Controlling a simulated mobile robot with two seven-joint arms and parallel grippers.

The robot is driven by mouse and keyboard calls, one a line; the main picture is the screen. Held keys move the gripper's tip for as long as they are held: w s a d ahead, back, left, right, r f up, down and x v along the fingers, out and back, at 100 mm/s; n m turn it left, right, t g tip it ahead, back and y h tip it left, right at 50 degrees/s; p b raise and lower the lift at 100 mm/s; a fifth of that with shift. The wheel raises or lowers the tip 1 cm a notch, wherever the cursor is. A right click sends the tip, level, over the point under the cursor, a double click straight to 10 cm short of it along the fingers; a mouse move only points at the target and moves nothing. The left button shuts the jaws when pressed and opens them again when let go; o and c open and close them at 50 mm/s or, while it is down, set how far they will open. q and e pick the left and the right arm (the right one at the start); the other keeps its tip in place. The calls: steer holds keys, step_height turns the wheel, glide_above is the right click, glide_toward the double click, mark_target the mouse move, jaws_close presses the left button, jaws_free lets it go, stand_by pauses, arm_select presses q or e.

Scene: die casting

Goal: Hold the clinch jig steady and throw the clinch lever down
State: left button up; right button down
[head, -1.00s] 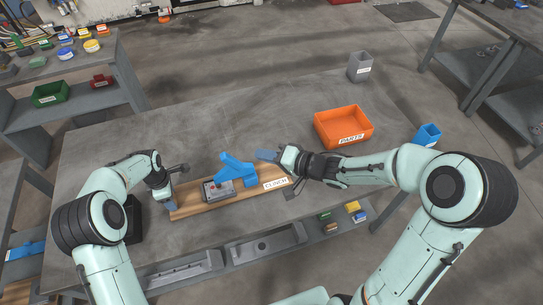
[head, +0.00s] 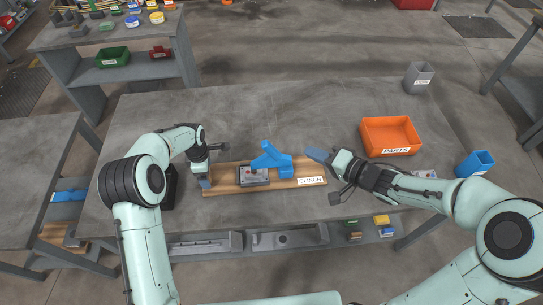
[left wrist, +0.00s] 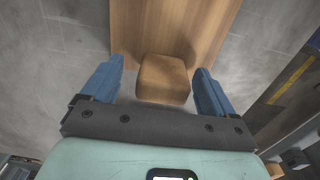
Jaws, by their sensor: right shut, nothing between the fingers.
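The clinch jig is a wooden board (head: 228,188) with a white CLINCH label, lying on the grey table. A grey metal fixture (head: 254,176) sits mid-board. Beside it the blue clinch lever (head: 270,158) stands raised, slanting up and left from its blue base. My left gripper (head: 205,182) is at the board's left end. In the left wrist view its open fingers (left wrist: 158,92) straddle a wooden block (left wrist: 164,78) at the board's end, with gaps on both sides. My right gripper (head: 317,155) is shut and empty, right of the lever and apart from it, near the board's right end.
An orange PARTS bin (head: 390,136) stands right of my right gripper. A grey bin (head: 417,78) is at the back right corner and a blue bin (head: 475,164) at the right edge. The table behind the jig is clear.

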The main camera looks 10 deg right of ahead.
arm_select(q)
steer(key=shift+s+a+f, duration=0.1)
steer(key=shift+s+f, duration=0.1)
steer(key=shift+f, duration=0.1)
step_height(320, 180, up, 12)
steer(key=shift+r, duration=0.25)
steer(key=shift+w, duration=0.1)
